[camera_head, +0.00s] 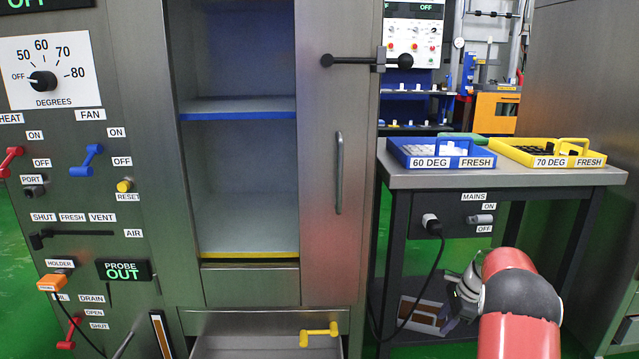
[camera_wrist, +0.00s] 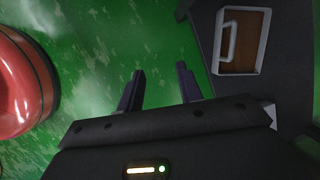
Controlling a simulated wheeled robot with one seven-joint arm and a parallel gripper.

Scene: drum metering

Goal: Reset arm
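My arm, red with a dark joint, reaches in from the lower right of the head view. My gripper (camera_wrist: 160,84) shows in the wrist view with its two dark fingers apart. Nothing is between the fingers, and green floor lies beyond them.
The side table bears a blue tray (camera_head: 404,150) and a yellow tray (camera_head: 595,155). A brown-and-white tray (camera_head: 425,313) lies on its lower shelf; one like it shows in the wrist view (camera_wrist: 262,46). The cabinet's bottom drawer (camera_head: 225,322) is pulled out. A black cord (camera_head: 428,275) hangs from the mains socket.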

